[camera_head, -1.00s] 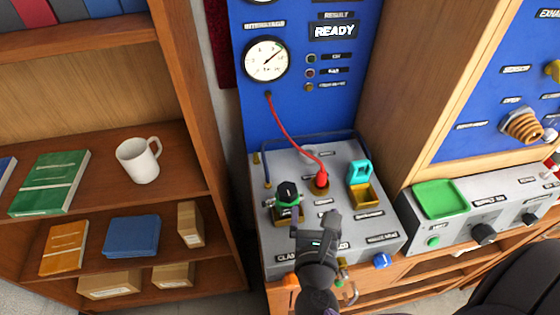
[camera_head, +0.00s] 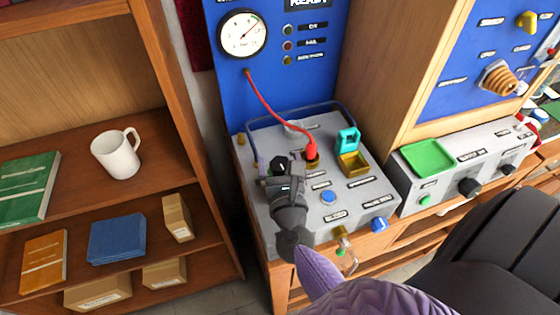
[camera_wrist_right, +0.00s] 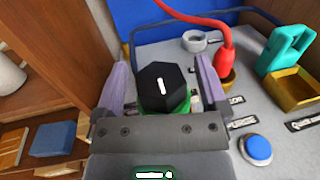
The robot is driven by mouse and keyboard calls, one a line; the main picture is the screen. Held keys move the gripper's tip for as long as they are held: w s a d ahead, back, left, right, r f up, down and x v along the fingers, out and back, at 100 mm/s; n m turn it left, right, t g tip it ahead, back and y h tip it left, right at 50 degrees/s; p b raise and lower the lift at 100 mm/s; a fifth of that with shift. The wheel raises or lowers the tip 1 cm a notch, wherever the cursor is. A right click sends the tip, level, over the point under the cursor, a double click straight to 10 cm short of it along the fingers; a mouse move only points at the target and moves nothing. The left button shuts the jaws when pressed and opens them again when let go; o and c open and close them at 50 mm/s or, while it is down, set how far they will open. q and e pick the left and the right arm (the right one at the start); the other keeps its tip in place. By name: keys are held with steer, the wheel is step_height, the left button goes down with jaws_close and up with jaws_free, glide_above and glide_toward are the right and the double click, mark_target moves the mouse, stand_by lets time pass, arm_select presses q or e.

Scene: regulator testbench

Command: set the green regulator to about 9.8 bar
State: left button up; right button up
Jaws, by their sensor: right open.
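The green regulator has a black hexagonal knob with a white mark (camera_wrist_right: 162,86) on a green body, seen in the right wrist view. In the head view its dark knob (camera_head: 279,163) is partly hidden behind my right gripper (camera_head: 284,182). My right gripper (camera_wrist_right: 163,80) is open, with one finger on each side of the knob; contact cannot be told. A red hose plug (camera_head: 311,150) sits beside the regulator, and its hose runs up to the round white gauge (camera_head: 243,34). The gauge needle points to the upper right; its figures are too small to read. My left gripper is not in view.
The grey bench top (camera_head: 352,206) also carries a blue button (camera_head: 328,197), a teal part (camera_head: 347,139) in a yellow tray (camera_head: 353,164), and a metal rail behind. A shelf with a white mug (camera_head: 117,153) stands left. A green tray (camera_head: 427,158) is right.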

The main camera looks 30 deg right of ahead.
jaws_close()
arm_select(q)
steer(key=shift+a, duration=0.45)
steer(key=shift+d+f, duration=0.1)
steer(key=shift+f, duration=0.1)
arm_select(e)
steer(key=shift+n+y, duration=0.3)
steer(key=shift+y, duration=0.2)
